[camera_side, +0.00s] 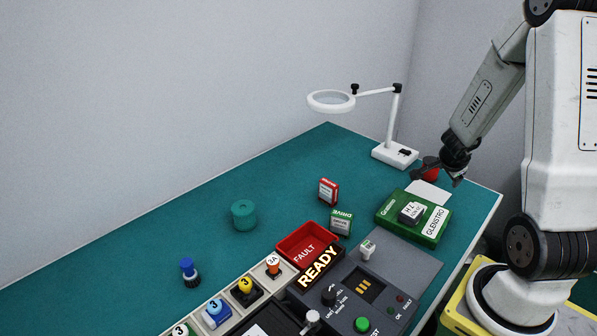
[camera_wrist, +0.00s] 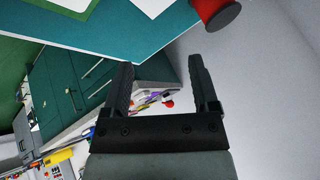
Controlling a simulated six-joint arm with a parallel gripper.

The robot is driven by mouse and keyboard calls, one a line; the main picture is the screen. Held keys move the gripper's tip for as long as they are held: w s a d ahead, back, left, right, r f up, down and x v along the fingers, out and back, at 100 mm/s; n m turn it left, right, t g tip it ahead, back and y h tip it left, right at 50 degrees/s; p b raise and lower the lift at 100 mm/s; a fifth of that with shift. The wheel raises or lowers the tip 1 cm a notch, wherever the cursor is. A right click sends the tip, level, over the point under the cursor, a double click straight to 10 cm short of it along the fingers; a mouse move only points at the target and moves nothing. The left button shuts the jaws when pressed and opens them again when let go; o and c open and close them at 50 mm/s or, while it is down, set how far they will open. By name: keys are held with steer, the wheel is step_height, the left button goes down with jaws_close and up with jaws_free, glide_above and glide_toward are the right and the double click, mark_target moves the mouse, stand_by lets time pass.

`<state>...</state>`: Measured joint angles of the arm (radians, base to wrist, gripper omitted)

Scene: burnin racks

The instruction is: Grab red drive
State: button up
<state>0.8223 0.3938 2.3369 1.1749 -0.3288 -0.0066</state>
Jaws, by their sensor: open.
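The red drive (camera_side: 328,191) is a small red block with a white label, standing upright on the teal table in the side view. A similar green drive (camera_side: 341,222) stands just in front of it. My gripper (camera_side: 456,178) is well to the right of the red drive, above the table's right part. In the wrist view my gripper (camera_wrist: 161,68) is open, its two black fingers apart with nothing between them. I cannot make out the red drive in the wrist view.
A red cylinder (camera_side: 432,173) is near my gripper; a red cylinder also shows in the wrist view (camera_wrist: 214,10). A magnifier lamp (camera_side: 394,153), green box (camera_side: 433,229), red FAULT tray (camera_side: 281,248) and control panel (camera_side: 418,268) stand around. A teal roll (camera_side: 243,214) sits left.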

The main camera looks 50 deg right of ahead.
mark_target(326, 185)
steer(key=w+a+f+m+t+y, duration=0.1)
steer(key=w+a+m, duration=0.1)
steer(key=w+a+f+m+t+y, duration=0.1)
steer(key=w+a+m+y, duration=0.1)
steer(key=w+a, duration=0.1)
steer(key=w+a+f+m+t+y, duration=0.1)
steer(key=w+a+m+y, duration=0.1)
steer(key=w+a, duration=0.1)
steer(key=shift+f+m+t, duration=0.25)
steer(key=shift+m+t, duration=0.15)
steer(key=w+a+m+t, duration=0.1)
steer(key=w+a+t, duration=0.1)
steer(key=w+a, duration=0.1)
steer(key=w+a+m+t+y, duration=0.1)
steer(key=w+a+m+t, duration=0.1)
steer(key=w+a, duration=0.1)
steer(key=w+a+f+m+t+y, duration=0.1)
steer(key=w+a+t, duration=0.1)
steer(key=w+a, duration=0.1)
steer(key=shift+w+a, duration=0.3)
steer(key=shift+a, duration=0.2)
steer(key=shift+w+a+r+m+t, duration=0.1)
steer(key=shift+w+a+m+t, duration=0.15)
steer(key=shift+w+m+t, duration=0.25)
steer(key=shift+w+a+r+m+t, duration=0.15)
steer(key=shift+a+m+t, duration=0.2)
steer(key=shift+t, duration=0.35)
steer(key=shift+w+d, duration=0.1)
steer(key=shift+x, duration=1.25)
steer(key=shift+f, duration=0.1)
